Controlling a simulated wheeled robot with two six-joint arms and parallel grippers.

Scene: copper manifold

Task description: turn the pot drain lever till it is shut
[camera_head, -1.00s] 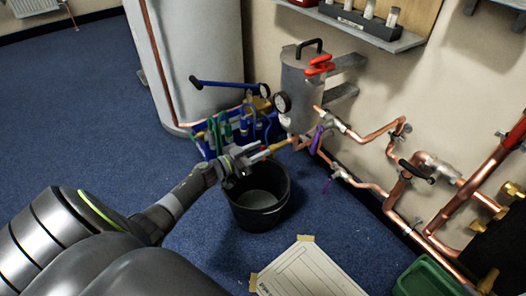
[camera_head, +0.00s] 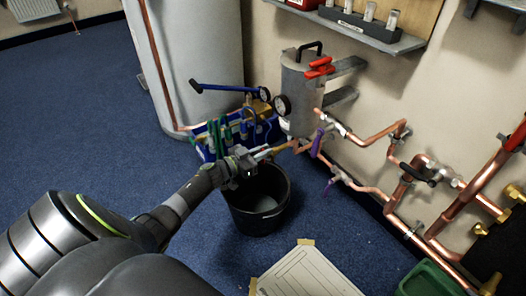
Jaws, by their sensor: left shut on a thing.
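The dosing pot (camera_head: 297,98) is a grey metal cylinder with a black top handle, mounted by the wall. Its drain, a short brass and copper outlet (camera_head: 284,147), comes out low at its left, above a black bucket. My left gripper (camera_head: 264,154) is at the outer end of this drain, over the bucket's back rim. Its jaws are shut on the drain lever, which is mostly hidden between the fingers, so I cannot read its angle clearly. My right gripper is out of view.
The black bucket (camera_head: 259,208) stands under my left gripper. A blue crate (camera_head: 205,152) with green- and blue-handled tools is behind it. Purple-handled valves (camera_head: 317,143) sit on copper pipes to the right. A white board (camera_head: 306,275) lies on the floor. The blue carpet at left is clear.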

